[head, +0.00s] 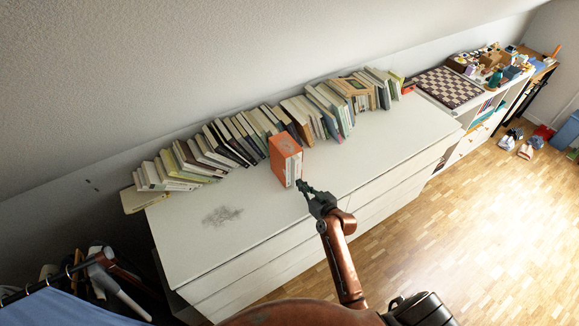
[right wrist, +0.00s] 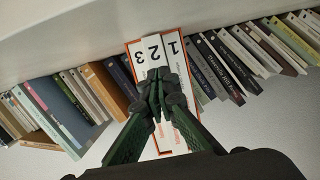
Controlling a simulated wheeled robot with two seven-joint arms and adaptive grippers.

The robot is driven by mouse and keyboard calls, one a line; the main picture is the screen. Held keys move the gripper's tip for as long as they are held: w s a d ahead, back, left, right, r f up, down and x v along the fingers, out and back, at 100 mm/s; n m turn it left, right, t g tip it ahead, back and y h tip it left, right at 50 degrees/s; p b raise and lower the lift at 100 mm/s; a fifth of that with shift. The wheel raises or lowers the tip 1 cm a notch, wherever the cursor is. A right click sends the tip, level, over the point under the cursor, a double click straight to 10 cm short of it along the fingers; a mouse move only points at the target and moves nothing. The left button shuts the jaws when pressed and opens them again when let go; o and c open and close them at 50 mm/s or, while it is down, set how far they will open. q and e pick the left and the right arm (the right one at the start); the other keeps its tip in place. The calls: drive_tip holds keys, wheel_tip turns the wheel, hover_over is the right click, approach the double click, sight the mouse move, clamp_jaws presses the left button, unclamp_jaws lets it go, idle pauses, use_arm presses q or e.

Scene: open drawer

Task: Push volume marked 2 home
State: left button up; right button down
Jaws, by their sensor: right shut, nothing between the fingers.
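An orange slipcase (head: 283,147) stands on the white cabinet top, in front of the row of books. Its open side with pale spines faces my right gripper. In the right wrist view the spines marked 3 (right wrist: 140,58), 2 (right wrist: 153,49) and 1 (right wrist: 173,48) sit side by side inside the orange rim. My right gripper (head: 299,184) is shut and empty, its tips close to the spines. In the right wrist view its fingertips (right wrist: 158,78) overlap the middle spine below the numeral 2. Contact and how far each volume sticks out cannot be told. My left gripper is not in view.
A long row of leaning books (head: 235,138) runs along the wall behind the slipcase. The white cabinet top (head: 390,140) is clear to the right and in front. A grey smudge (head: 222,215) marks its left part. A chessboard (head: 448,87) lies farther right.

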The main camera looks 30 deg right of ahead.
drive_tip(key=shift+r+x, duration=0.15)
drive_tip(key=shift+x, duration=0.55)
drive_tip(key=shift+r+x, duration=0.15)
drive_tip(key=shift+x, duration=0.5)
idle(0.3)
drive_tip(key=shift+p+v, duration=0.3)
drive_tip(key=shift+v, duration=0.8)
drive_tip(key=shift+s+d+f+p, duration=0.1)
drive_tip(key=shift+s+p, duration=0.15)
drive_tip(key=shift+s, duration=0.7)
drive_tip(key=shift+s+d+f+p, duration=0.1)
drive_tip(key=shift+s+p, duration=0.15)
drive_tip(key=shift+s, duration=0.75)
drive_tip(key=shift+a, duration=0.1)
